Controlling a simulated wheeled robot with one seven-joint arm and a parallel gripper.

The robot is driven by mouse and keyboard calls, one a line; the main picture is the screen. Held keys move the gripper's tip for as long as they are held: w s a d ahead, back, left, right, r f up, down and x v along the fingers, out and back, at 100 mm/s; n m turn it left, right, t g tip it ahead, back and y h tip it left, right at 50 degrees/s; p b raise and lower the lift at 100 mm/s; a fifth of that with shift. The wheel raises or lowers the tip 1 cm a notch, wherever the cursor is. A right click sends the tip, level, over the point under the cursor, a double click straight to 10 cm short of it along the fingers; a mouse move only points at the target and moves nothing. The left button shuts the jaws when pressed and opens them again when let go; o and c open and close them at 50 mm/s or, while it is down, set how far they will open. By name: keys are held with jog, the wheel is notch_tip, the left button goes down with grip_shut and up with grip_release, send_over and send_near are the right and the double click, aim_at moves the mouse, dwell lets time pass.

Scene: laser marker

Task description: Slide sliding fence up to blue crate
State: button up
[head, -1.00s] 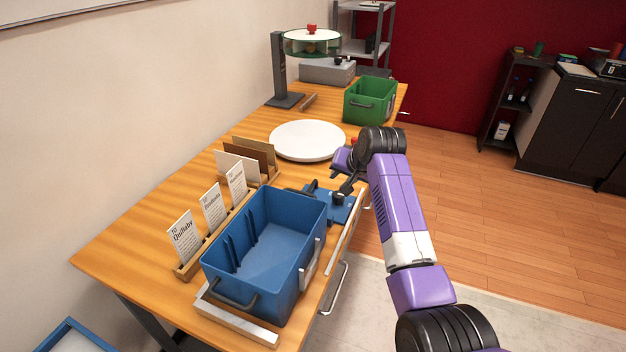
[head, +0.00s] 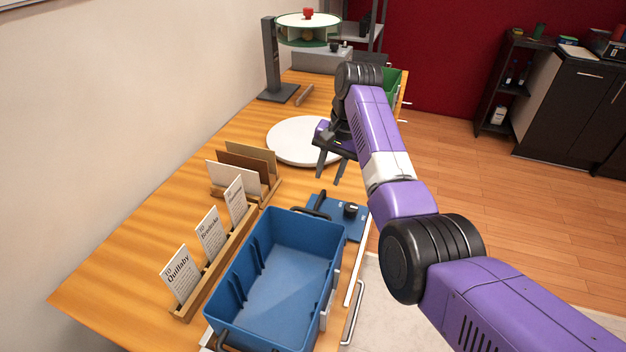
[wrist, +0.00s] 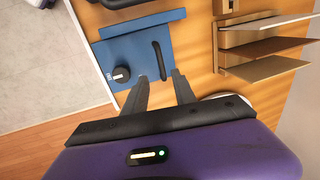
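The blue crate (head: 285,290) stands empty at the near end of the wooden table. What looks like the sliding fence, a flat blue piece with a black knob and a black bar (head: 340,222), lies just behind the crate's far end. It also shows in the wrist view (wrist: 148,48), with a raised strip on the crate side. I cannot tell whether fence and crate touch. My gripper (head: 331,179) is above and beyond the fence, pointing down, with nothing between its parted fingers. In the wrist view its fingertips (wrist: 161,76) appear over the fence's edge farther from the crate.
A wooden rack with cards (head: 215,260) runs along the crate's left. A sorter with upright panels (head: 243,185) stands left of the fence. A white round plate (head: 290,140) lies behind my gripper. A green crate (head: 393,82) is farther back, partly hidden by my arm.

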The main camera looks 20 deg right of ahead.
aim_at(320, 197)
jog(key=f, duration=0.2)
jog(key=a+f, duration=0.1)
jog(key=f, duration=0.2)
jog(key=w+f, duration=0.1)
jog(key=f, duration=0.1)
jog(key=shift+w+a+f, duration=0.1)
jog(key=shift+a+f, duration=0.1)
jog(key=shift+f, duration=0.1)
jog(key=shift+c, duration=0.4)
grip_shut()
jog(key=shift+p, duration=0.3)
dwell(0.6)
